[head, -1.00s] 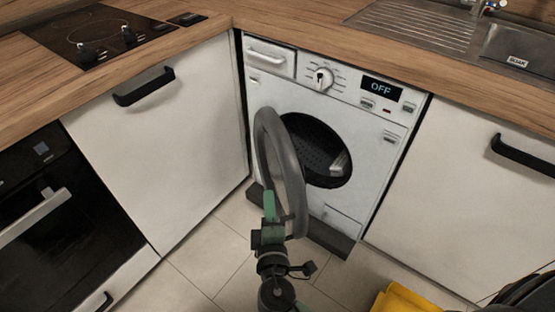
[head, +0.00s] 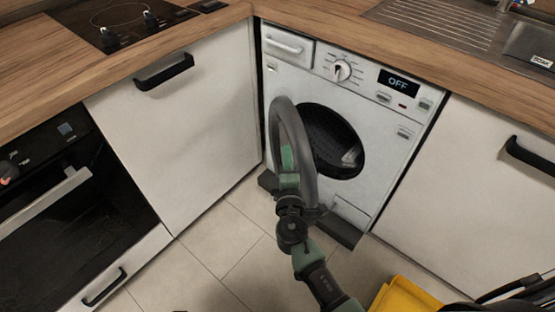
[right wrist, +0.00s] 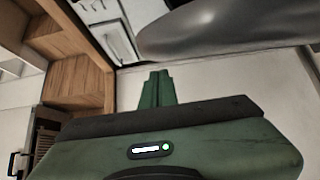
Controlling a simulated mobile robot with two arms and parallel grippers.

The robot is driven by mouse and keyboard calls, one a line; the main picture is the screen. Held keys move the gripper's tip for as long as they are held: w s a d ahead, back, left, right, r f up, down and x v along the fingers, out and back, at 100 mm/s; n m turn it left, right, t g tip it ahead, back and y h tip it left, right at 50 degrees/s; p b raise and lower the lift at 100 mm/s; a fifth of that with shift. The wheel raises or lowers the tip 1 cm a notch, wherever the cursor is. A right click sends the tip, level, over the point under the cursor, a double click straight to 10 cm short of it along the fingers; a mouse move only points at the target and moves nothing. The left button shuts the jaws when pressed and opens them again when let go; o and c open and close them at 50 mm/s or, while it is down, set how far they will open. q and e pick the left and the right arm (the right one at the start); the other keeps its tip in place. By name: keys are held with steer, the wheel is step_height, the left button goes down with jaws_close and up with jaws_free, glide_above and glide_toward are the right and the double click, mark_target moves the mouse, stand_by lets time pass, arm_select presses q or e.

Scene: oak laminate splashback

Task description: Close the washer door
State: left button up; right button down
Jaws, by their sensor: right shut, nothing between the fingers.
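The washer (head: 385,130) is built in under the worktop, its display reading OFF. Its door (head: 305,150), a dark grey ring, stands open, swung out toward me on the left of the round drum opening (head: 345,135). My right gripper (head: 288,155) is shut and empty, with its green fingers in front of the ring's inner area in the head view. I cannot tell whether it touches the door. In the right wrist view, its fingertips (right wrist: 157,76) are below the grey curved door rim (right wrist: 220,30). My left gripper is not in view.
A white cabinet (head: 190,130) stands left of the washer, close to the open door. An oven (head: 70,190) is further left, and another white cabinet (head: 470,200) is on the right. A yellow object (head: 405,297) lies at bottom right.

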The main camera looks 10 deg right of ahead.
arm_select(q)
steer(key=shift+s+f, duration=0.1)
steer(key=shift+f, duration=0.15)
arm_select(e)
steer(key=shift+d, duration=0.35)
